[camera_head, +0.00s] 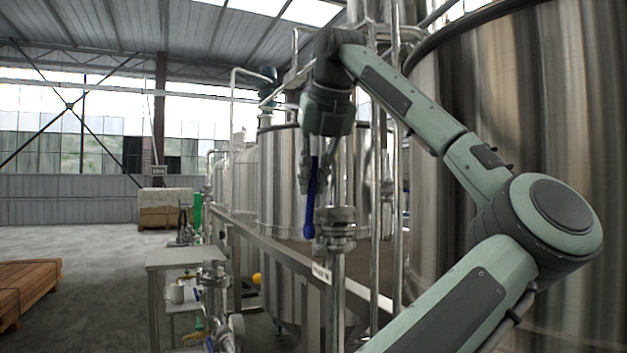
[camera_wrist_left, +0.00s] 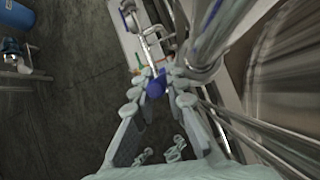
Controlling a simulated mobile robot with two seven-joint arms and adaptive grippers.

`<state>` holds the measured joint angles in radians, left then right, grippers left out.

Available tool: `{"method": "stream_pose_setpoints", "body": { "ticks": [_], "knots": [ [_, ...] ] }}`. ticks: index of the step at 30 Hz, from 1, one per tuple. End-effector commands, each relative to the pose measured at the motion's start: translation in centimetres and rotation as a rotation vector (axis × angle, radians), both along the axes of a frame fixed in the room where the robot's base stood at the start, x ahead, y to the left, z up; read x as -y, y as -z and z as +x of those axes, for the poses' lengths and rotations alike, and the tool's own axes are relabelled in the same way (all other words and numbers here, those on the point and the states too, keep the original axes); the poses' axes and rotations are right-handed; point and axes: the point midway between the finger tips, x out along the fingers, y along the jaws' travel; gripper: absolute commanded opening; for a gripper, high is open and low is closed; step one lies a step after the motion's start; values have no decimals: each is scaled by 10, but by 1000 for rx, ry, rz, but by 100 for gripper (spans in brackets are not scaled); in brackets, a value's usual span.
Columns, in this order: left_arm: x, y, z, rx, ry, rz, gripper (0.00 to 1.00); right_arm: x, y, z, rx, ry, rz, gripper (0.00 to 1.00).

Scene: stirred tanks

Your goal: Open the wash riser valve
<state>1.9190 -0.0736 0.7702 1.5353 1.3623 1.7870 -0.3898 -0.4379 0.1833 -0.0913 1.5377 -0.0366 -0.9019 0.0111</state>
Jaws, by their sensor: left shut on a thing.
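The wash riser valve (camera_head: 336,228) is a steel fitting on a vertical pipe in the middle of the head view. Its blue lever (camera_head: 310,205) shows as a long, near-upright strip just left of the pipe. My left gripper (camera_head: 317,182) points down from above, with its fingers at the upper part of the lever. In the left wrist view, the gripper (camera_wrist_left: 157,88) has its fingertips on both sides of the blue lever (camera_wrist_left: 155,88) and is shut on it. The fingers hide part of the lever. My right gripper is in neither view.
A small label (camera_head: 321,273) sits on the pipe below the valve. A steel rail (camera_head: 290,257) runs past the pipe. Large steel tanks (camera_head: 281,170) stand close behind and to the right. A metal table (camera_head: 182,257) and open floor lie to the left.

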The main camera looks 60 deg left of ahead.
Motion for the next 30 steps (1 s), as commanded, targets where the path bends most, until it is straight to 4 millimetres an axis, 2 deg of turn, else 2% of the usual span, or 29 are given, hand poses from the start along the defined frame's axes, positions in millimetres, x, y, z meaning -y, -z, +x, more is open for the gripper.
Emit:
{"method": "stream_pose_setpoints", "body": {
  "ticks": [6, 7, 12, 23, 26, 30],
  "knots": [
    [0, -1, 0, 1, 1, 2, 0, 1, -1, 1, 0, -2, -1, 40],
    [0, -1, 0, 1, 1, 2, 15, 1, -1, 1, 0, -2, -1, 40],
    [0, 0, 0, 0, 0, 1, 34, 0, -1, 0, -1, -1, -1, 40],
    [4, -5, 0, 1, 1, 1, 34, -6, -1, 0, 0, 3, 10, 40],
    [11, -16, -2, 1, 3, 1, 34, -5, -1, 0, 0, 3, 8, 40],
    [28, -41, -5, 3, 3, 2, 34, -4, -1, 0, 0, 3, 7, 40]
  ]
}}
